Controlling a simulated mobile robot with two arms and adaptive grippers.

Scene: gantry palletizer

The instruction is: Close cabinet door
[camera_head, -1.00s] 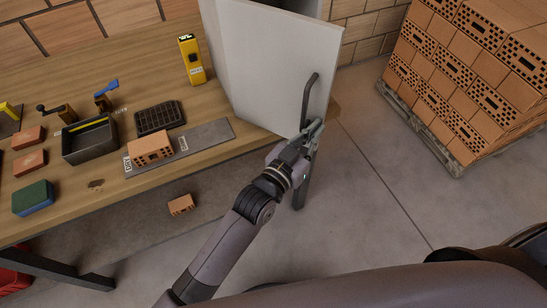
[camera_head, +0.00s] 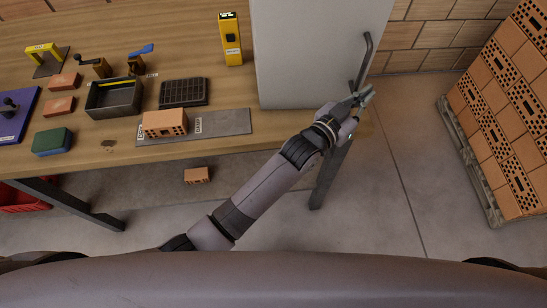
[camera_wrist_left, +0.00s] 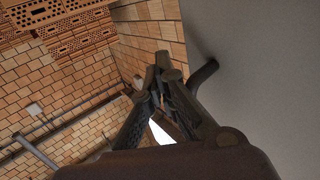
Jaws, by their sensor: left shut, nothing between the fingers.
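The light grey cabinet door (camera_head: 310,55) stands at the back right of the wooden bench. It now shows as one flat face, and no gap into the cabinet is visible; I cannot tell whether it is fully closed. Its dark bar handle (camera_head: 367,48) is near the right edge. My left gripper (camera_head: 366,93) is shut and empty, at the lower end of the handle. In the left wrist view the fingertips (camera_wrist_left: 166,66) meet beside the handle (camera_wrist_left: 205,72), with the door face (camera_wrist_left: 265,70) on the right. Contact is unclear. My right gripper is not in view.
On the bench (camera_head: 205,30) are a yellow device (camera_head: 231,45), a dark metal box (camera_head: 114,100), a black tray (camera_head: 184,92), and a brick (camera_head: 165,124) on a grey plate (camera_head: 228,122). A brick pallet (camera_head: 468,160) stands right. Floor between is clear.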

